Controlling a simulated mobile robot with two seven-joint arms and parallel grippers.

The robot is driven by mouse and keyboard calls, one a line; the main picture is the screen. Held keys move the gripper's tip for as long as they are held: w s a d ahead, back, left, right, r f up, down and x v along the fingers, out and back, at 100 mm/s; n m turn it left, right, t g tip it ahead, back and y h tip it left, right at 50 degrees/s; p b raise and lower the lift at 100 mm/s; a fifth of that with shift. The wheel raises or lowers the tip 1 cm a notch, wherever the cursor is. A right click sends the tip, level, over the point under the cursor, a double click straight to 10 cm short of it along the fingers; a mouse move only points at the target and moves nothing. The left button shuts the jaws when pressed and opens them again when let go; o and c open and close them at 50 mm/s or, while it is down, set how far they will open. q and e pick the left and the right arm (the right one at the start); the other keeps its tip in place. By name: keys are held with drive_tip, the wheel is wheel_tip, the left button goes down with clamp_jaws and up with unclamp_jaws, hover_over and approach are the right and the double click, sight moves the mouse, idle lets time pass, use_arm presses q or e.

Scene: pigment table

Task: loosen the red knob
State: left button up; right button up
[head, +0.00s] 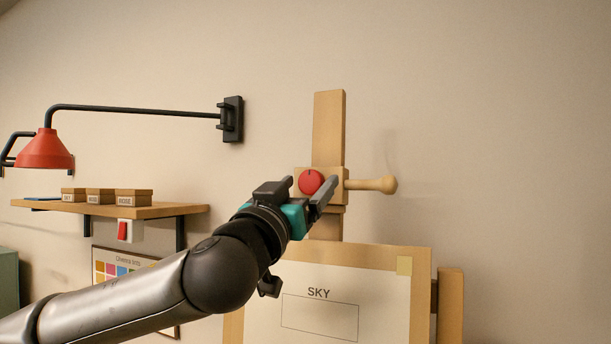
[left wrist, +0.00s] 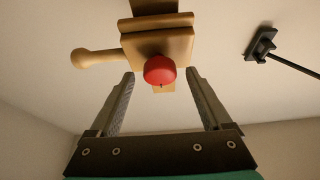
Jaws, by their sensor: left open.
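The red knob (head: 311,182) is round with a dark mark near its top edge, on the wooden clamp block of the easel mast (head: 328,130). A wooden handle (head: 372,184) sticks out to the right of the block. My left gripper (head: 303,188) is open in front of the knob. In the left wrist view the knob (left wrist: 160,70) lies between the lines of the two fingers (left wrist: 160,78), just beyond the fingertips, with no contact visible. The wooden handle (left wrist: 95,58) shows at the left there. My right gripper is not in view.
A board marked SKY (head: 320,290) stands on the easel below. A red lamp (head: 45,150) on a black wall bracket (head: 232,120) is at left. A shelf (head: 150,210) with small boxes hangs under it, with a red switch (head: 123,231). The wall at right is clear.

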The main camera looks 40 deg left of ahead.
use_arm(q)
drive_tip(key=shift+c, duration=0.3)
clamp_jaws()
idle(0.5)
